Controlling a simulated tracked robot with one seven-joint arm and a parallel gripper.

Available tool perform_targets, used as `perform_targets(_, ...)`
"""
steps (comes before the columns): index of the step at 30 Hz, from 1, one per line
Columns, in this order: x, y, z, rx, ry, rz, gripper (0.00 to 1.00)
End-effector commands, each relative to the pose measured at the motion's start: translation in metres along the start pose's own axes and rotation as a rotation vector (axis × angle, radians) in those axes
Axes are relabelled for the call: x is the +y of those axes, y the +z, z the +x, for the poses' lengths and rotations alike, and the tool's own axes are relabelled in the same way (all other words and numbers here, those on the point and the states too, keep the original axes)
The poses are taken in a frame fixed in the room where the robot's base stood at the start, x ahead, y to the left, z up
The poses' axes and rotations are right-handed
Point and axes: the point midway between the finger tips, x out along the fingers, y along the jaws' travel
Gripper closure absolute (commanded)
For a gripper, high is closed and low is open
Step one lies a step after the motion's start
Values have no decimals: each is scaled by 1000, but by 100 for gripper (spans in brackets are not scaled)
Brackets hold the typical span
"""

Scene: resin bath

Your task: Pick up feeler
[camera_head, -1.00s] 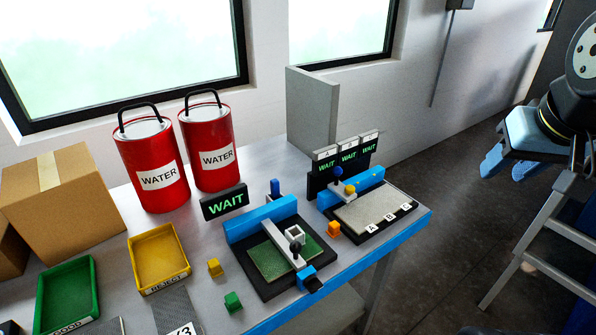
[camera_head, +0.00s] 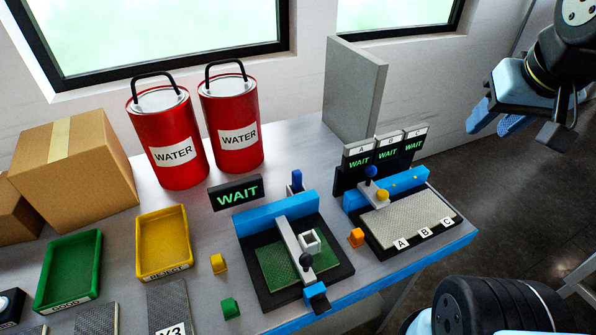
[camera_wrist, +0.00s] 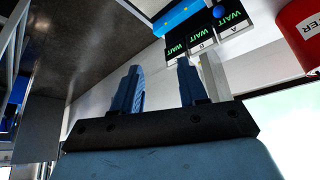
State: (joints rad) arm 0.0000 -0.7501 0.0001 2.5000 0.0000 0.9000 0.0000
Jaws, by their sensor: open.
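I cannot tell for sure which piece is the feeler. In the head view, the right fixture (camera_head: 408,220) carries a small pale piece with a blue ball knob (camera_head: 371,171) and a yellow part beside it. The left fixture (camera_head: 262,291) has a grey bar (camera_head: 292,246) across its green plate, with a white square ring (camera_head: 311,241) and a dark ball knob (camera_head: 306,260). My gripper (camera_head: 497,118) is at the upper right, away from the bench and above the floor. In the wrist view its two blue fingers (camera_wrist: 157,70) stand apart with nothing between them.
Two red WATER cans (camera_head: 168,139) and a cardboard box (camera_head: 75,162) stand at the back left. Green (camera_head: 96,270) and yellow (camera_head: 184,222) trays sit in front. A grey upright panel (camera_head: 354,90) rises behind the right fixture.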

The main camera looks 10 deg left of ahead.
Motion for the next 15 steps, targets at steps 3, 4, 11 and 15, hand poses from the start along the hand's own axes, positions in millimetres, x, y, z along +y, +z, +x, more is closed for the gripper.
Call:
perform_targets(3,0,0,0,0,0,0,57)
perform_targets(4,0,0,0,0,0,0,57)
perform_targets(11,-4,-4,1,-9,-3,-10,47)
perform_targets(15,-21,-16,9,-42,-11,-41,47)
